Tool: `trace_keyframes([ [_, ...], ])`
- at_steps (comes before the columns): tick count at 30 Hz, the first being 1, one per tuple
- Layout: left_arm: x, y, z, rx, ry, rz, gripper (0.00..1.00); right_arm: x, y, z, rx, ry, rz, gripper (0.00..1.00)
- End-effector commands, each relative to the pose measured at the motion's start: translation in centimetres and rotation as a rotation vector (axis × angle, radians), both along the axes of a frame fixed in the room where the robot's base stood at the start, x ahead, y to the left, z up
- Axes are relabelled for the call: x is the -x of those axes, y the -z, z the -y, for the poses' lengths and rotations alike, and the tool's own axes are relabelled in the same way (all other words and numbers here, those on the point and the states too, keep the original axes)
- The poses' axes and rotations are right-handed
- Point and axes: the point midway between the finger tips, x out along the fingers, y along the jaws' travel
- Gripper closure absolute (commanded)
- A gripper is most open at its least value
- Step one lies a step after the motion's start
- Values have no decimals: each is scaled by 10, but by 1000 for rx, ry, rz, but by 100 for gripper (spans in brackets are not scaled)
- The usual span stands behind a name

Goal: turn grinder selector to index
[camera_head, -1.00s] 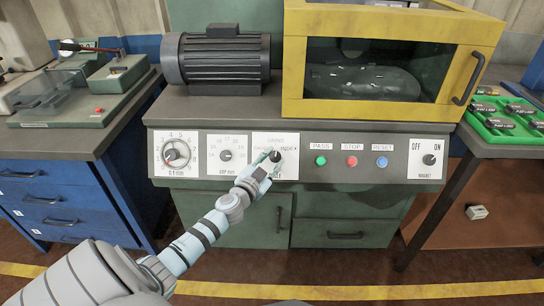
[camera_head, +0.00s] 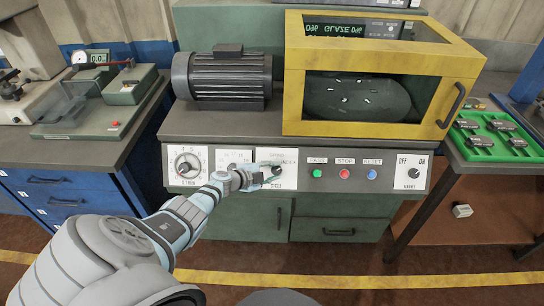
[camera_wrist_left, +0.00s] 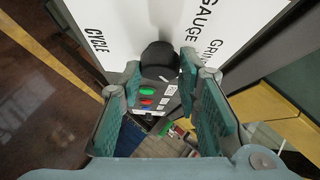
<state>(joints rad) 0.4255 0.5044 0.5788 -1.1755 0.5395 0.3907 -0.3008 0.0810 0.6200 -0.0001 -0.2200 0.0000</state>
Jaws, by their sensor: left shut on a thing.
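The grinder selector is a black knob (camera_head: 277,170) on a white plate (camera_head: 289,154) in the front panel of the grinder. In the left wrist view the knob (camera_wrist_left: 160,60) sits between the tips of my left gripper (camera_wrist_left: 158,86), which is shut on it. The words CYCLE, GAUGE and part of GRIND show on the plate (camera_wrist_left: 140,22) there. In the head view my left gripper (camera_head: 262,176) reaches the knob from the left and covers part of the plate. I cannot tell which label the knob points to. My right gripper is not in view.
Left of the selector are two more dials, one at the far left (camera_head: 185,166). Right of it are the green, red and blue buttons (camera_head: 345,174) and the OFF/ON knob (camera_head: 413,173). A yellow-framed guard (camera_head: 290,75) and a dark motor (camera_head: 230,78) stand above.

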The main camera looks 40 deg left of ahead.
Motion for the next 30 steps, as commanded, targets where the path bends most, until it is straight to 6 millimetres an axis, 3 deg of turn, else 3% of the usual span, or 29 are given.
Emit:
trace_keyframes([
  [20, 0, 0, 1, -42, 41, -35, 97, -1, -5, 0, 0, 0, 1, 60],
  [21, 0, 0, 1, -42, 41, -35, 63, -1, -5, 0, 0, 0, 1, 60],
  [23, 0, 0, 1, -42, 41, -35, 54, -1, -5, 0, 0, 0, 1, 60],
  [24, 0, 0, 1, -42, 41, -35, 50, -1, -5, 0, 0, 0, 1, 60],
  [30, 0, 0, 0, -43, 39, -34, 50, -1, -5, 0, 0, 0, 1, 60],
])
